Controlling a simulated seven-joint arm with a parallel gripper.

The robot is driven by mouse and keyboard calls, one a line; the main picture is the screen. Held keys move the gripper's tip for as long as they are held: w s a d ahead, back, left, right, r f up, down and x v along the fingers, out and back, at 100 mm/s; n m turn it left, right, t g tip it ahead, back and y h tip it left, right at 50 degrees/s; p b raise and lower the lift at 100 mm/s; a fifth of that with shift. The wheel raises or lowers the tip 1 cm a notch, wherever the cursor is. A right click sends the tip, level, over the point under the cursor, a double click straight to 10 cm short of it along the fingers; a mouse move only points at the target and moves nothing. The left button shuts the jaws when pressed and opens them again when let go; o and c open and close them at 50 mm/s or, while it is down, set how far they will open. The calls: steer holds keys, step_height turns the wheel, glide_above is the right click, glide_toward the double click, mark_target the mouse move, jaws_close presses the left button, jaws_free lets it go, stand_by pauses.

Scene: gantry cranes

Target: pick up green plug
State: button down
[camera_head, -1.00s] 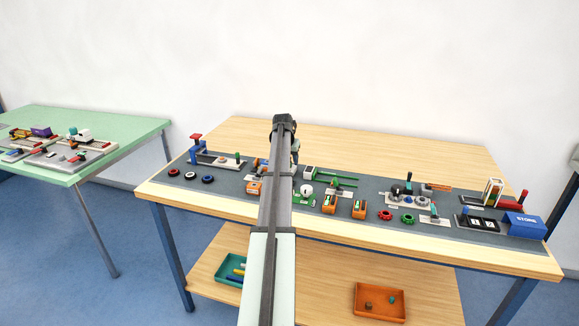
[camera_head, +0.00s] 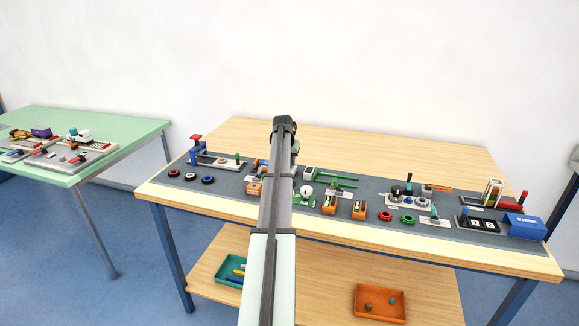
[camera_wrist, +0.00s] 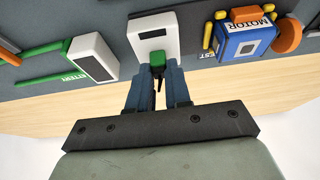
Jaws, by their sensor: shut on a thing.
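The green plug (camera_wrist: 157,62) shows in the wrist view between the tips of my gripper (camera_wrist: 157,80). The two dark blue fingers are closed on it. It is at the near edge of a white and grey block (camera_wrist: 150,35) on the dark mat; I cannot tell whether it still touches the block. In the head view my arm hides the gripper and the plug.
In the wrist view a white block with a green lead (camera_wrist: 92,58) lies to the left. A blue motor box (camera_wrist: 240,42) with yellow pins and an orange disc (camera_wrist: 288,36) is to the right. In the head view the wooden table (camera_head: 400,150) is clear behind the mat.

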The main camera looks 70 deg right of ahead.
step_height(320, 180, up, 9)
steer(key=shift+f, duration=0.1)
steer(key=shift+n, duration=0.4)
steer(key=w, duration=0.4)
steer(key=w+f, duration=0.1)
steer(key=w, duration=0.3)
steer(key=w+f, duration=0.1)
steer(key=w, duration=0.3)
steer(key=shift+w+a, duration=0.1)
steer(key=shift+a, duration=0.2)
steer(key=shift+d+f+m, duration=0.15)
steer(key=shift+d+m, duration=0.1)
steer(key=shift+m, duration=0.15)
steer(key=shift+s+d+m+g, duration=0.4)
steer(key=shift+m, duration=0.5)
steer(key=shift+s+a+m+g, duration=0.1)
steer(key=shift+s+m+g, duration=0.25)
steer(key=shift+m, duration=0.7)
steer(key=shift+s+m+g, duration=0.2)
steer(key=shift+m+g, duration=0.15)
steer(key=shift+m, duration=0.7)
